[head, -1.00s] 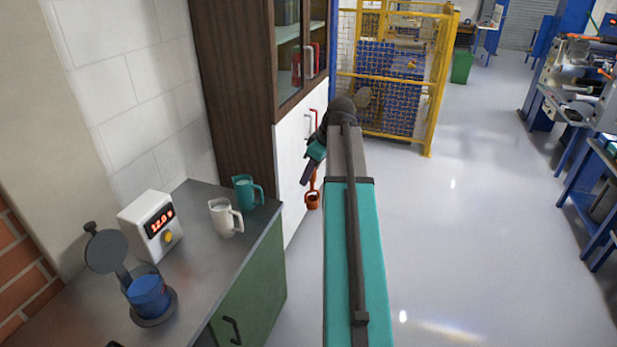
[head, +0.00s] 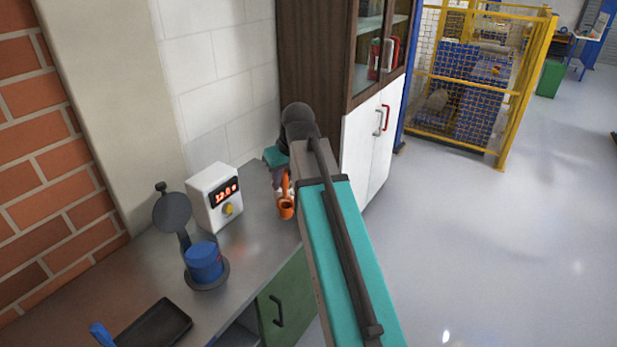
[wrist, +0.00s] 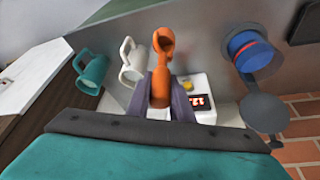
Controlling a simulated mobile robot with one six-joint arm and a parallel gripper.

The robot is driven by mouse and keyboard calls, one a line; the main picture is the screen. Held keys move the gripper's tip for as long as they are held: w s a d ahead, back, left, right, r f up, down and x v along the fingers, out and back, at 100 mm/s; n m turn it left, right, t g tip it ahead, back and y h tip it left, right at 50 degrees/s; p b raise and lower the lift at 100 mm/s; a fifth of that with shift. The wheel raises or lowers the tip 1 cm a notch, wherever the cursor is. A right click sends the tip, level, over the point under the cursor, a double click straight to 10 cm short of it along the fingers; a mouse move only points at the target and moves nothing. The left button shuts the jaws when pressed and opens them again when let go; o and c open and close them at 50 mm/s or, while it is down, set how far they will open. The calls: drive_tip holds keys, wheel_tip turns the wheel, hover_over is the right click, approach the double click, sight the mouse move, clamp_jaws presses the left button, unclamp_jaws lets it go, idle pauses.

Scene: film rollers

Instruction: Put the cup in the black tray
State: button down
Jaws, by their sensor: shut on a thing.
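An orange dipper-like cup (head: 286,209) with a long handle hangs from my gripper (head: 280,181), over the grey counter in the head view. In the wrist view, my gripper (wrist: 163,103) is shut on the handle of the orange cup (wrist: 163,42), with a finger on each side. The black tray (head: 155,327) lies on the counter at the lower left of the head view, apart from the cup. A dark corner of it (wrist: 304,24) seems to show at the upper right of the wrist view. My arm hides part of the counter in the head view.
A white box with a red display (head: 215,197) and a blue pot (head: 204,262) on a dark round stand, with a raised grey disc, stand between cup and tray. A teal jug (wrist: 92,72) and a white jug (wrist: 131,62) stand close by. A blue handle (head: 101,335) is beside the tray.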

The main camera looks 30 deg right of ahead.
drive_tip(key=a+m+b, duration=0.1)
drive_tip(key=a, duration=1.2)
drive_tip(key=shift+w+a+f, duration=0.2)
drive_tip(key=shift+a+f, duration=0.1)
drive_tip(key=shift+a, duration=0.05)
